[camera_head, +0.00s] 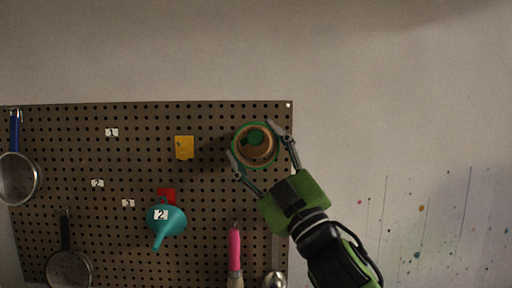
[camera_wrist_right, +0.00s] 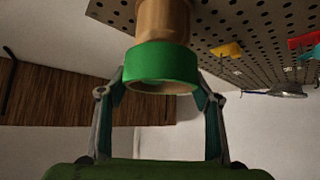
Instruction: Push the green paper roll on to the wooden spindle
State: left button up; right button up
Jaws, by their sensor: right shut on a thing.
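The green paper roll (camera_head: 237,158) is a short ring seen nearly end-on near the right edge of the pegboard. It shows brown inside, with a dark green round patch at its centre in the head view. My right gripper (camera_head: 257,154) is shut on the roll, one finger on each side; both fingers (camera_wrist_right: 162,92) also flank the roll (camera_wrist_right: 162,64) in the wrist view. The wooden spindle (camera_wrist_right: 162,20) is a pale brown cylinder running up behind the roll, in line with it. How far the roll sits around the spindle is hidden. My left gripper is not in view.
The brown pegboard (camera_head: 90,150) holds a yellow piece (camera_head: 184,147), a teal funnel (camera_head: 165,220), a pink-handled brush (camera_head: 235,252), a ladle (camera_head: 275,279) and strainers (camera_head: 18,180) at the left.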

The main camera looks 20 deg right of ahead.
aim_at(261, 152)
jog(key=shift+w+d+p, duration=0.1)
jog(key=shift+w+d, duration=0.2)
jog(key=shift+w, duration=0.8)
jog(key=shift+w+d+p, duration=0.1)
jog(key=shift+w+d, duration=0.25)
jog(key=shift+w, duration=0.7)
jog(key=shift+w+d+p, duration=0.1)
jog(key=shift+w+d, duration=0.2)
jog(key=shift+w, duration=0.8)
jog(key=o, duration=1.2)
jog(key=shift+s+f, duration=0.45)
jog(key=v, duration=1.1)
jog(key=shift+d+r, duration=0.1)
